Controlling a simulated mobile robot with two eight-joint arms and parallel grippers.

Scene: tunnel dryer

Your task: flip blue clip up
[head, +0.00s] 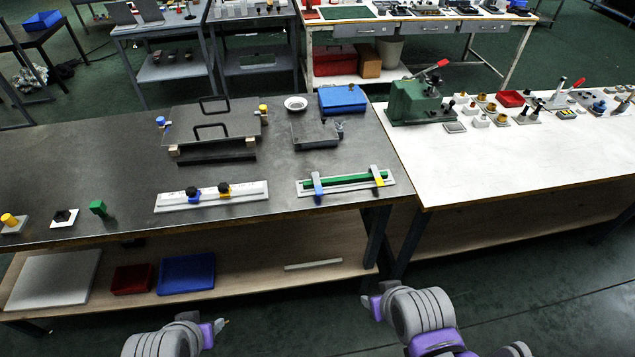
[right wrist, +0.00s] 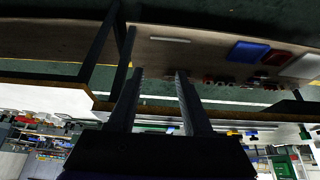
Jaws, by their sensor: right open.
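A white base plate (head: 303,189) near the front edge of the dark table carries a long green bar (head: 347,181). A blue clip (head: 318,187) stands across its left end and a yellow clip (head: 377,176) across its right end. Both look upright, but their exact position is too small to tell. My left gripper (head: 223,323) is low at the bottom of the head view, in front of the table and away from the clip; its jaws are unclear. My right gripper is open and empty in the right wrist view (right wrist: 160,82), apart from the clips.
A white rail (head: 245,192) with blue and yellow sliders lies to the left of the clips. A plate with handles (head: 210,126), a bowl (head: 295,103) and a blue box (head: 343,98) stand behind. The lower shelf (head: 240,262) holds bins. A white table (head: 510,160) adjoins at right.

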